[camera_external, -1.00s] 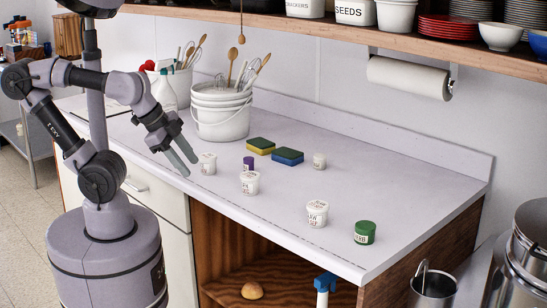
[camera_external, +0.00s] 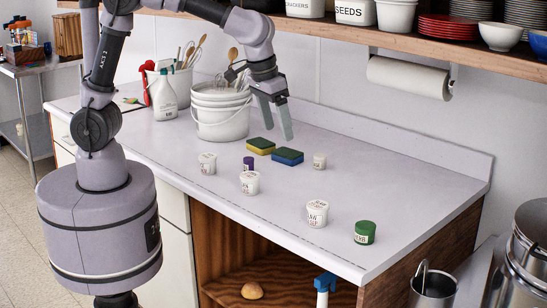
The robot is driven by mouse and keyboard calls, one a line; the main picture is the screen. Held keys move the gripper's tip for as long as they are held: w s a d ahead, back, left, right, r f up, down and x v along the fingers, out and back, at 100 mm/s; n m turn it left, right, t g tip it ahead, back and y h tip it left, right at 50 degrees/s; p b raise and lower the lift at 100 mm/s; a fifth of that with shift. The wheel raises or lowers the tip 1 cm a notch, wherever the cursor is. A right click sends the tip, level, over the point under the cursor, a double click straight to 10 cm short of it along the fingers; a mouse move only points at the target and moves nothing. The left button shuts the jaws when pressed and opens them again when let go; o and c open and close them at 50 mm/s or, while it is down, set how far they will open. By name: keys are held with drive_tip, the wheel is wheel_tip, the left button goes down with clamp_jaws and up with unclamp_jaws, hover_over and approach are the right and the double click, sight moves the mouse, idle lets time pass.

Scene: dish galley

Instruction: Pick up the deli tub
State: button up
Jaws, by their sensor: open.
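Several small white tubs with printed labels stand upright on the counter, and I cannot tell from the lettering which is the deli tub. One white tub (camera_external: 208,164) is at the left, another white tub (camera_external: 249,184) is near the front middle, and a larger white tub (camera_external: 317,214) is further right. A smaller pale tub (camera_external: 319,161) stands toward the back. My gripper (camera_external: 278,133) is open and empty, fingers pointing down, above the back of the counter near the sponges. It appears apart from all the tubs.
A purple container (camera_external: 248,163) stands close behind the middle tub. A green container (camera_external: 365,233) is near the right front edge. A yellow-and-green sponge (camera_external: 260,147) and a blue-and-green sponge (camera_external: 287,157) lie behind. A large white bucket (camera_external: 221,117) stands left. The counter's right side is clear.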

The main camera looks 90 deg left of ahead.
sight(318, 205)
drive_tip(key=w+d+f+n+g+p, duration=0.25)
drive_tip(key=w+f+n+p, duration=0.2)
drive_tip(key=w, duration=0.45)
drive_tip(key=shift+n+t, duration=0.35)
drive_tip(key=shift+t, duration=0.1)
drive_tip(key=f+b, duration=0.1)
drive_tip(key=f, duration=0.3)
drive_tip(key=f+b, duration=0.1)
drive_tip(key=f, duration=0.3)
drive_tip(key=f+b, duration=0.2)
drive_tip(key=f, duration=0.2)
drive_tip(key=shift+w+a+f, duration=0.15)
drive_tip(key=shift+w+a, duration=0.25)
drive_tip(key=f, duration=0.2)
drive_tip(key=f+b, duration=0.1)
drive_tip(key=w+f, duration=0.1)
drive_tip(key=f, duration=0.1)
drive_tip(key=shift+f+b, duration=0.3)
drive_tip(key=shift+f, duration=0.05)
drive_tip(key=shift+s+r, duration=0.1)
drive_tip(key=shift+c, duration=1.3)
drive_tip(key=c, duration=1.2)
